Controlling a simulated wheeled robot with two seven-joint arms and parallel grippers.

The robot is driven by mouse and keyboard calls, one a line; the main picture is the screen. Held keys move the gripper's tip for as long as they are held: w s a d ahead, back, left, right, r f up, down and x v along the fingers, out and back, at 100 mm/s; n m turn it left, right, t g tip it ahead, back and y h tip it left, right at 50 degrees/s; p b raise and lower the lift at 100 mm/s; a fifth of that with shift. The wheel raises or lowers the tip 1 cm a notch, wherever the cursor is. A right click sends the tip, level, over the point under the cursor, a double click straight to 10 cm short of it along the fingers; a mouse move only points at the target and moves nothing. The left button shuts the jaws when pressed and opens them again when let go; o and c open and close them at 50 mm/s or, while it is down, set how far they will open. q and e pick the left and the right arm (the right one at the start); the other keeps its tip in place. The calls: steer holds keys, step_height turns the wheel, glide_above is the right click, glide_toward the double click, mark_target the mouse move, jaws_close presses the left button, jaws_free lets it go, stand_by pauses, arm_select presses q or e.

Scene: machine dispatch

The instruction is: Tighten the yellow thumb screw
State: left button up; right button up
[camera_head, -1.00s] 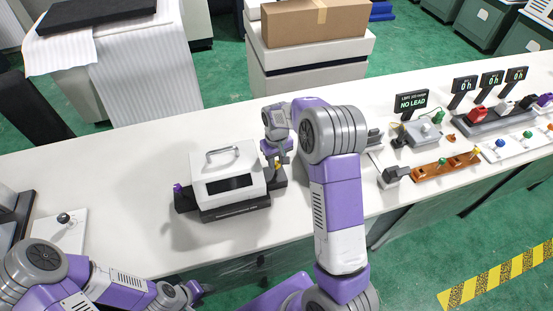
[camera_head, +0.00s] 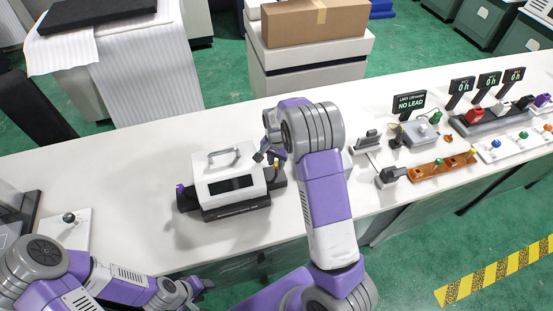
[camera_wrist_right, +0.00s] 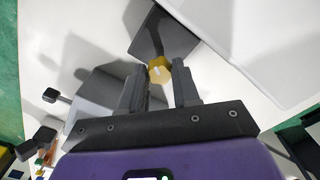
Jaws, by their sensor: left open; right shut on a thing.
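The yellow thumb screw (camera_wrist_right: 160,69) sits on the dark right-hand bracket of a white device (camera_head: 230,172) with a handle and a dark window. In the head view only a bit of the screw (camera_head: 276,165) shows beside my wrist. My right gripper (camera_wrist_right: 160,74) is shut on the screw's head, which lies between its fingertips in the wrist view; it also shows in the head view (camera_head: 268,157). My left gripper (camera_head: 203,286) is open and empty at the table's front edge, apart from the device. A purple thumb screw (camera_head: 180,189) is on the device's left bracket.
The white table (camera_head: 120,170) is clear around the device's left and back. A sign reading NO LEAD (camera_head: 409,102), a grey box (camera_head: 421,132) and an orange rack (camera_head: 444,167) stand to the right. A white plate with a dark knob (camera_head: 70,219) is at the left.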

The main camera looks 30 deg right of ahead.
steer(key=m+p, duration=0.1)
steer(key=m, duration=0.2)
steer(key=shift+r+m, duration=0.1)
steer(key=shift+m, duration=0.3)
steer(key=m+p, duration=0.2)
steer(key=m, duration=0.1)
steer(key=shift+m, duration=0.3)
steer(key=m+p, duration=0.3)
steer(key=m, duration=0.2)
steer(key=shift+m, duration=0.7)
steer(key=o, duration=1.1)
steer(key=shift+c, duration=0.2)
